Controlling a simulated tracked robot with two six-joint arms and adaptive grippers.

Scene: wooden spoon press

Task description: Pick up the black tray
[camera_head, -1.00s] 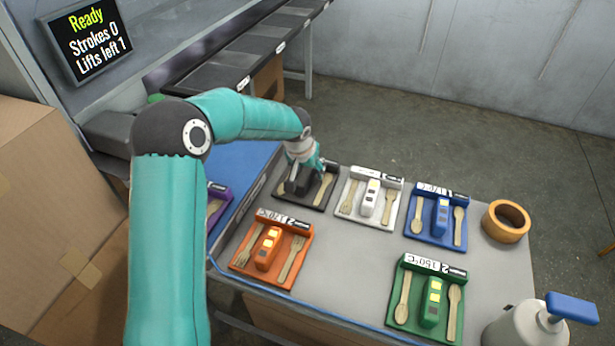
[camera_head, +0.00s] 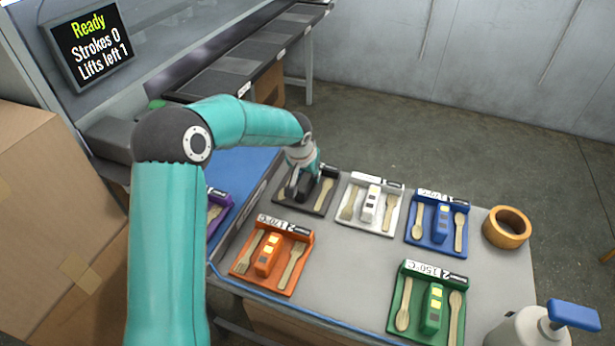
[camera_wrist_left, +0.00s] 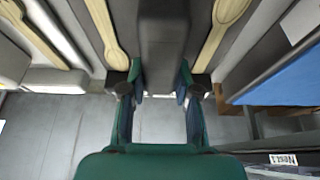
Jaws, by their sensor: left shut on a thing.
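The black tray (camera_head: 309,208) lies at the far left of the grey table, with wooden cutlery on it and a raised black handle block in its middle. My left gripper (camera_head: 302,190) reaches down over this tray and is shut on the handle. In the left wrist view, the two fingers (camera_wrist_left: 160,85) stand on both sides of the dark handle (camera_wrist_left: 163,35), with a wooden utensil on each side. The gripper hides part of the tray in the head view. My right gripper is in neither view.
The white tray (camera_head: 352,217) sits close to the right of the black one. Blue (camera_head: 421,239), orange (camera_head: 250,284) and green (camera_head: 405,325) trays share the table. A purple tray (camera_head: 217,207) lies left, on a blue surface (camera_head: 245,172).

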